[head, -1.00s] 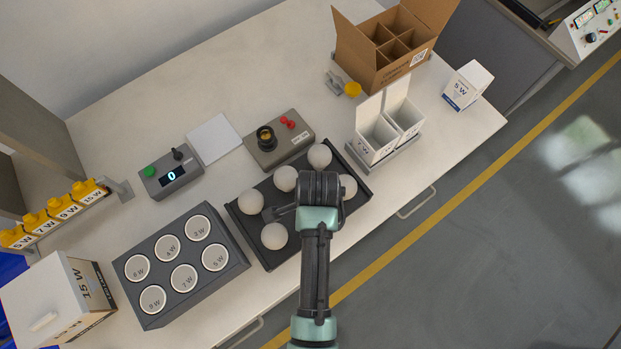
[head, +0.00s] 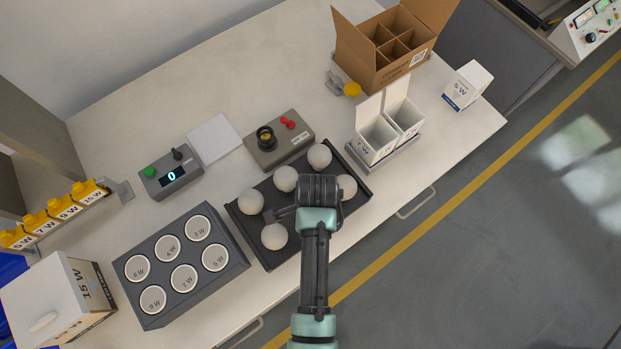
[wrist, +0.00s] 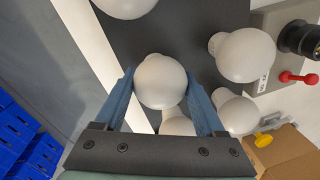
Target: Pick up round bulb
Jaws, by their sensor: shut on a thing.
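The round white bulb (wrist: 160,82) is between the two blue fingers of my gripper (wrist: 160,88) in the wrist view. The gripper is shut on it, with one finger on each side. Other white bulbs stand in the dark tray (head: 246,229) in the head view, one at the top (head: 320,156), one at the left (head: 250,201), one at the front (head: 273,236) and one to the right of my arm (head: 347,187). My arm hides the gripped bulb and part of the tray in the head view. Another bulb (wrist: 175,123) shows just behind the gripped one.
Neighbouring bulbs (wrist: 245,56) stand close around my gripper. A grey test socket box (head: 262,152) is behind the tray, open white cartons (head: 372,140) are to its right, and a dark block with labelled round holes (head: 147,305) is to its left. A brown divided box (head: 362,65) stands farther back.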

